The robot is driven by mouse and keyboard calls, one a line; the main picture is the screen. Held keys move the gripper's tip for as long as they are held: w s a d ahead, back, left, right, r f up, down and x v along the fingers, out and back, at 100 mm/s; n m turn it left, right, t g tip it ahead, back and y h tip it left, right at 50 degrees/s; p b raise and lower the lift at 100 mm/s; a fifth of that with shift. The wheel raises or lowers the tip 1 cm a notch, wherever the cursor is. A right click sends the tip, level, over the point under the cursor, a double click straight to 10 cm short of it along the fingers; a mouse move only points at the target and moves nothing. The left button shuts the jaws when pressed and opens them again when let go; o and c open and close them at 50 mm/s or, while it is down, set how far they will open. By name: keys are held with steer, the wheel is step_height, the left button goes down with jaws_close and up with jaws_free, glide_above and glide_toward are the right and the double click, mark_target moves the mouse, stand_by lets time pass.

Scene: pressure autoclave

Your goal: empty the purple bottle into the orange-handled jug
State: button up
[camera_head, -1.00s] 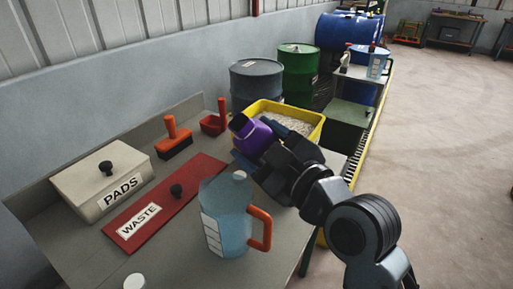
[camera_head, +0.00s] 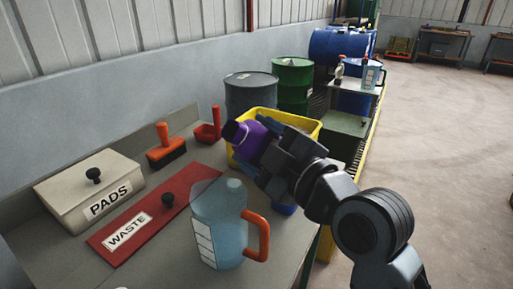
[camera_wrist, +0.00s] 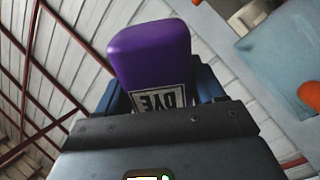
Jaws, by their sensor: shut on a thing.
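The purple bottle (camera_head: 249,140) is in my gripper (camera_head: 262,150), tilted with its dark mouth end toward the upper left. It is held above the table, behind the orange-handled jug (camera_head: 220,222) and a little to its right. In the wrist view the purple bottle (camera_wrist: 150,55) sits between the fingers, with a white label reading DYE upside down. The jug is clear blue with a white scale and stands upright on the table. It shows partly at the upper right of the wrist view (camera_wrist: 275,60). Bottle and jug are apart. The bottle's contents are hidden.
A red WASTE lid (camera_head: 150,215) and a PADS box (camera_head: 85,190) lie left of the jug. An orange brush (camera_head: 165,150) and a red scoop (camera_head: 210,128) are behind. A yellow bin (camera_head: 310,130) stands behind my gripper. Drums and another jug (camera_head: 371,75) are farther back.

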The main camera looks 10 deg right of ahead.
steer(key=shift+w+d+f+n+b, duration=0.1)
steer(key=shift+f+n+b, duration=0.1)
steer(key=shift+n+b, duration=0.7)
steer(key=shift+d+f+n+b, duration=0.1)
steer(key=shift+f+n+b, duration=0.05)
steer(key=shift+n+b, duration=0.7)
steer(key=shift+f+n+b, duration=0.3)
steer(key=shift+n+b, duration=0.45)
steer(key=shift+b, duration=0.4)
steer(key=shift+f+n+b, duration=0.3)
steer(key=shift+n+b, duration=0.4)
steer(key=shift+b, duration=0.4)
stand_by(4.0)
